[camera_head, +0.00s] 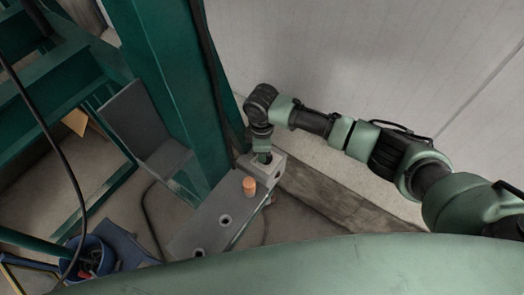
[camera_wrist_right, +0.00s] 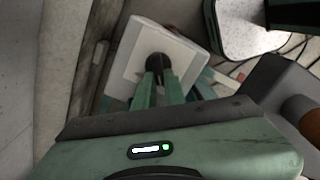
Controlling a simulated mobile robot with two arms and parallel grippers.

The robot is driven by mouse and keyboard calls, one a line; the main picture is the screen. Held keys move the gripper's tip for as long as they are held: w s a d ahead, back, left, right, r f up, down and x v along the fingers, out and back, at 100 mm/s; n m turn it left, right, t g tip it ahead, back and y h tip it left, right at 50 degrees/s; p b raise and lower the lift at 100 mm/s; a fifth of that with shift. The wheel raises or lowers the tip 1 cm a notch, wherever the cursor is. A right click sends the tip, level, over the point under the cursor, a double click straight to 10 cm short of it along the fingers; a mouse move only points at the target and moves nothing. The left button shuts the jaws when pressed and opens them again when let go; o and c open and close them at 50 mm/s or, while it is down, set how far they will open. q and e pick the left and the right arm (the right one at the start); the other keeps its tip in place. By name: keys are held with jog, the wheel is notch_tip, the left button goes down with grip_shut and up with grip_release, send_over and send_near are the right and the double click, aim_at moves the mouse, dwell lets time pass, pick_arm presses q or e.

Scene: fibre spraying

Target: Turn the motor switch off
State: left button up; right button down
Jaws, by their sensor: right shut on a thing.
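My right gripper (camera_head: 264,157) reaches down from above onto the far end of a long grey box (camera_head: 212,222). In the right wrist view, its two green fingers (camera_wrist_right: 162,88) are closed together on a black round knob (camera_wrist_right: 157,62), which I take to be the motor switch. The knob sits on a pale square plate (camera_wrist_right: 135,47). Which position the knob is turned to is hidden by the fingers. In the head view the knob is hidden by the gripper. My left gripper is not in view.
An orange cylinder (camera_head: 249,186) stands on the box close to my right gripper. A green steel column (camera_head: 170,75) and a grey bent plate (camera_head: 143,130) are to the left. A pale wall (camera_head: 350,60) is behind. A blue bucket (camera_head: 92,258) stands at the lower left.

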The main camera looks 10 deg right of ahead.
jog(key=shift+w+r, duration=0.1)
dwell(0.3)
jog(key=c, duration=1.5)
grip_release()
notch_tip(320, 180, up, 8)
jog(key=shift+f+b, duration=0.1)
jog(key=shift+b, duration=0.8)
jog(key=shift+f, duration=0.1)
